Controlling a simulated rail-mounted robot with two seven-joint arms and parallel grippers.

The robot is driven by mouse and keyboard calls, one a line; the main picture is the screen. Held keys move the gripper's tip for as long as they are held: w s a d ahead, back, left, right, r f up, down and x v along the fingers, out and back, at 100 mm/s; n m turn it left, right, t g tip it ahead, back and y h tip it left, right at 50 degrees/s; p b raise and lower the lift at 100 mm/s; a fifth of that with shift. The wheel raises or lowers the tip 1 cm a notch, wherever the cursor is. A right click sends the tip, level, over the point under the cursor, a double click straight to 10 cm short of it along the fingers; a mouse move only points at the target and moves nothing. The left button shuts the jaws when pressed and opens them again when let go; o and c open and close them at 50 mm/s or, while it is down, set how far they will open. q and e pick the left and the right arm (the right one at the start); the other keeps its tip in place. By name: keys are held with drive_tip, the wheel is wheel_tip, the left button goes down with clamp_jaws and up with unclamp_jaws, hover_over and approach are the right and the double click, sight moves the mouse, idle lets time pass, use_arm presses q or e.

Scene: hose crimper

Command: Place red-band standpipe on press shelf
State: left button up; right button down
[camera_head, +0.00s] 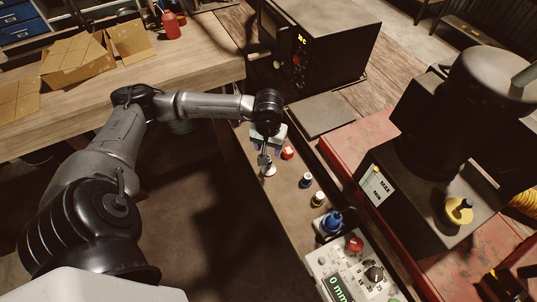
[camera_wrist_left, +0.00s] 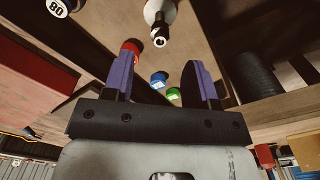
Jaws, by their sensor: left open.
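My left gripper (camera_head: 264,152) points down over a narrow brown surface (camera_head: 284,212) in the head view. Its two purple fingers are apart, with nothing held between them, in the left wrist view (camera_wrist_left: 158,63). A red-topped piece (camera_head: 288,152) stands just right of the gripper; a red piece (camera_wrist_left: 130,46) shows by one fingertip in the wrist view. A pale standpipe with a reddish base (camera_head: 269,171) is just below the gripper. I cannot tell which is the red-band standpipe. The large dark press (camera_head: 450,110) stands at right; its shelf is not clearly identifiable.
A blue-topped device (camera_head: 332,222) and a control box (camera_head: 352,272) reading "0 mm" lie nearer. A dark flat plate (camera_head: 322,115) is beyond. Cardboard boxes (camera_head: 75,60) sit on the left bench.

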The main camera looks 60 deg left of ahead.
use_arm(q)
wheel_tip(320, 180, up, 3)
drive_tip(key=shift+r, duration=0.1)
drive_tip(key=shift+d+r, duration=0.1)
drive_tip(key=shift+d, duration=0.15)
drive_tip(key=d+n+t+h, duration=0.1)
drive_tip(key=d+n+h, duration=0.2)
drive_tip(key=d+h, duration=1)
drive_tip(key=d+r+n+t+h, duration=0.4)
drive_tip(key=d+r+n+t, duration=0.55)
drive_tip(key=n, duration=0.75)
drive_tip(key=a+f+n+t+y, duration=0.4)
drive_tip(key=n+y, duration=0.5)
drive_tip(key=n, duration=0.6)
drive_tip(key=a+f+n+t+y, duration=0.15)
drive_tip(key=f+n+y, duration=0.65)
drive_tip(key=n, duration=0.8)
drive_tip(key=s+d+f+n+g, duration=0.1)
drive_tip(key=s+f+n+g, duration=0.4)
drive_tip(key=s, duration=0.4)
drive_tip(key=s+f+n+g, duration=0.6)
drive_tip(key=s+g, duration=0.1)
drive_tip(key=s, duration=0.2)
drive_tip(key=shift+d+f, duration=0.15)
drive_tip(key=shift+d, duration=0.2)
